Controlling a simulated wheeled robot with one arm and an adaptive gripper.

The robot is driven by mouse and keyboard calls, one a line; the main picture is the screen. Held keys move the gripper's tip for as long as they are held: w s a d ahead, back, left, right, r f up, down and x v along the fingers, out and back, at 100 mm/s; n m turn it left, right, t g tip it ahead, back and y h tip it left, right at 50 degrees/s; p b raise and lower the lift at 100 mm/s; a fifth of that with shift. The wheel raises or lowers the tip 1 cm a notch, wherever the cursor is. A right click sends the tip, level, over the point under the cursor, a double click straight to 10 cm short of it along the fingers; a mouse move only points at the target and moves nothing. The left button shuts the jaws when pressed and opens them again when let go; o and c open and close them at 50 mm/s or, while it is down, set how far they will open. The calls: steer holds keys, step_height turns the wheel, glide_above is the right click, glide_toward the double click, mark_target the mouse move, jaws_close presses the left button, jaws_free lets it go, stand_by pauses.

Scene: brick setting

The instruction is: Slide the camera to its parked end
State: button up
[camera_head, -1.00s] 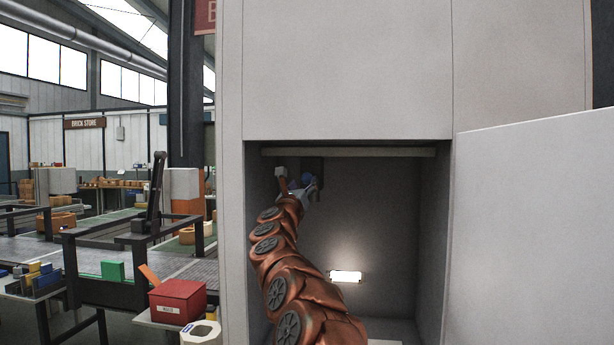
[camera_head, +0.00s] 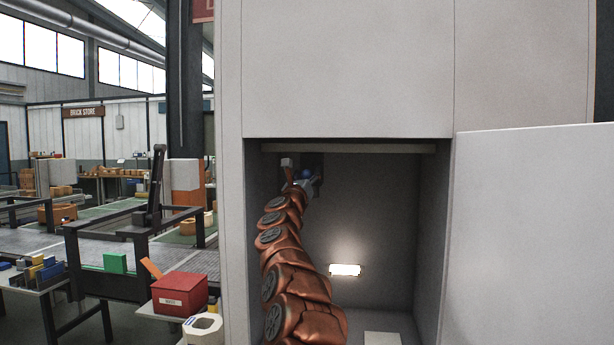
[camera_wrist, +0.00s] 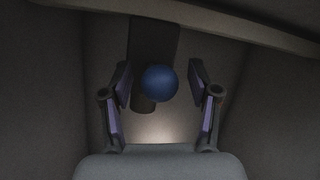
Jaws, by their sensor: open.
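A blue ball-shaped knob (camera_wrist: 160,83) sits in front of a dark upright block (camera_wrist: 154,40) with a short dark cylinder (camera_wrist: 143,104) below it, inside a grey cabinet recess. I cannot tell whether these belong to the camera. My gripper (camera_wrist: 160,78) is open in the wrist view, with one finger on each side of the knob and a gap on both sides. In the head view my gripper (camera_head: 302,184) is at the upper left of the recess, close under the blue knob (camera_head: 306,173), partly hidden by my arm.
The recess has a bar (camera_head: 350,149) along its top front edge and close side walls. A lit lamp (camera_head: 345,269) is on its back wall. An open white door (camera_head: 535,230) stands at the right. A red box (camera_head: 180,294) and benches are outside at the left.

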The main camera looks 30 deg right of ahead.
jaws_close()
stand_by(0.3)
stand_by(0.3)
